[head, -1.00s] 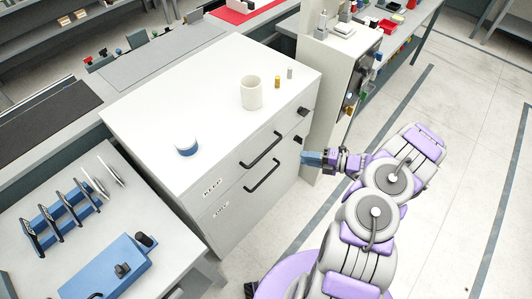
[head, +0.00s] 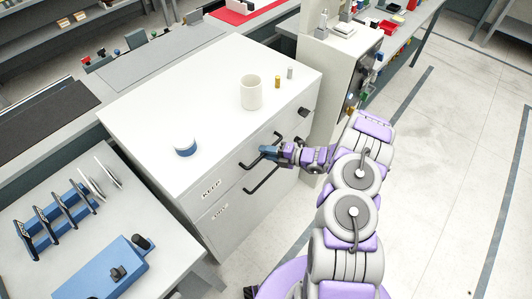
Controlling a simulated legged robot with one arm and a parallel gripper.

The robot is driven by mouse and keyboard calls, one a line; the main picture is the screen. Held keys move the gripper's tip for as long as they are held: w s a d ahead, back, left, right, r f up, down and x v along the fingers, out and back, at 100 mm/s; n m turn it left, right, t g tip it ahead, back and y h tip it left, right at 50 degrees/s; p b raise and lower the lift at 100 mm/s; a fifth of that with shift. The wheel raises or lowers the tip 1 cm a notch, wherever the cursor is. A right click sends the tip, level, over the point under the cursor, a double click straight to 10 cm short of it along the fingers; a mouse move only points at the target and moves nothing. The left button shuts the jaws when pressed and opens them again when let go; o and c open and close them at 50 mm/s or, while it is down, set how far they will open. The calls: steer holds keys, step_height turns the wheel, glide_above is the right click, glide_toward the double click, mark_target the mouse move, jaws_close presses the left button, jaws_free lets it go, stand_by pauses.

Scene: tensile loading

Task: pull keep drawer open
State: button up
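The white cabinet (head: 150,120) has two drawers on its front. The upper drawer (head: 211,188) bears the label KEEP and a black bar handle (head: 247,163). It looks shut, flush with the front. The lower drawer (head: 221,211) has its own black bar handle (head: 263,179) and a label too small to read surely. My gripper (head: 268,151), with blue fingers, is at the right part of the KEEP handle. The fingers overlap the handle in the picture. I cannot tell whether they are closed around it or only beside it.
On the cabinet top stand a white mug (head: 251,92), a blue-and-white round container (head: 185,146), and small brass (head: 277,82) and grey (head: 290,73) cylinders. A side table (head: 150,218) with blue racks is at left. Floor to the right is clear.

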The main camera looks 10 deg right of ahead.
steer(key=shift+w+a, duration=0.1)
steer(key=shift+a, duration=0.05)
jaws_close()
stand_by(0.4)
